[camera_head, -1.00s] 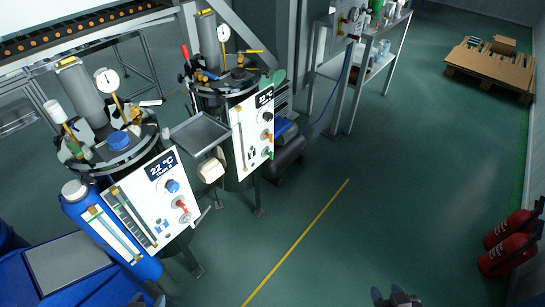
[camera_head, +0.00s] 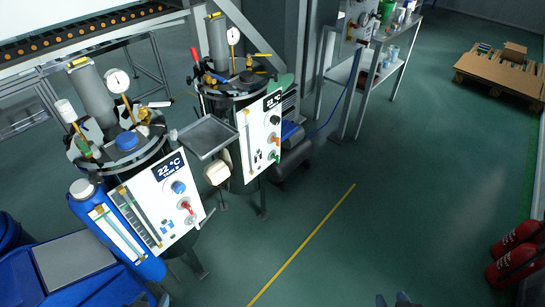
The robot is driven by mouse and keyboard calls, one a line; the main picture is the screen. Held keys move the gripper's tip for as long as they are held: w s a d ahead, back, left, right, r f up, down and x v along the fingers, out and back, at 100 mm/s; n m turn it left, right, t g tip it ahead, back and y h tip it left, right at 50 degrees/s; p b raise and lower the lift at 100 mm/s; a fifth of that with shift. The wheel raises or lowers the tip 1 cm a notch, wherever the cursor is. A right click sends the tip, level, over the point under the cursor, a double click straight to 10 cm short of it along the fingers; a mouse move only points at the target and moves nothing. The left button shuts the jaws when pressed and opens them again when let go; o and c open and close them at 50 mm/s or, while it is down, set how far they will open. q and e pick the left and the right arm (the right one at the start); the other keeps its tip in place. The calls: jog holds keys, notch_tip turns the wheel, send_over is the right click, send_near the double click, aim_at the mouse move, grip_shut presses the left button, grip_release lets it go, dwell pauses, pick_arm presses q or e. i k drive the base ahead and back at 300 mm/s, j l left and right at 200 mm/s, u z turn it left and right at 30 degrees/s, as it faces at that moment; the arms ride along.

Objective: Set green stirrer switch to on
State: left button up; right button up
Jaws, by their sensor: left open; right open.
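Two white control panels stand on the left, each mounted on a tank. The farther panel (camera_head: 249,151) has a temperature display, a dark knob (camera_head: 275,119), an orange knob (camera_head: 274,138) and a small green switch (camera_head: 274,156) low on its right side. The green switch is too small to tell its position. The nearer panel (camera_head: 150,190) has a blue knob (camera_head: 178,188), a red handle (camera_head: 187,207) and small blue switches. My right gripper (camera_head: 393,301) is open at the bottom edge, mostly cut off. My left gripper (camera_head: 155,300) barely shows at the bottom left. Both are far from the green switch.
A grey tray (camera_head: 207,137) juts out between the tanks. Fire extinguishers (camera_head: 515,255) are at the right edge, a pallet (camera_head: 505,72) at the back. The floor around the yellow line (camera_head: 305,240) is clear.

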aim_at(277, 158)
jog(key=i+l+u, duration=0.2)
jog(key=i+l, duration=0.3)
jog(key=i+l+u, duration=0.2)
jog(key=i+l, duration=0.2)
jog(key=l, duration=0.2)
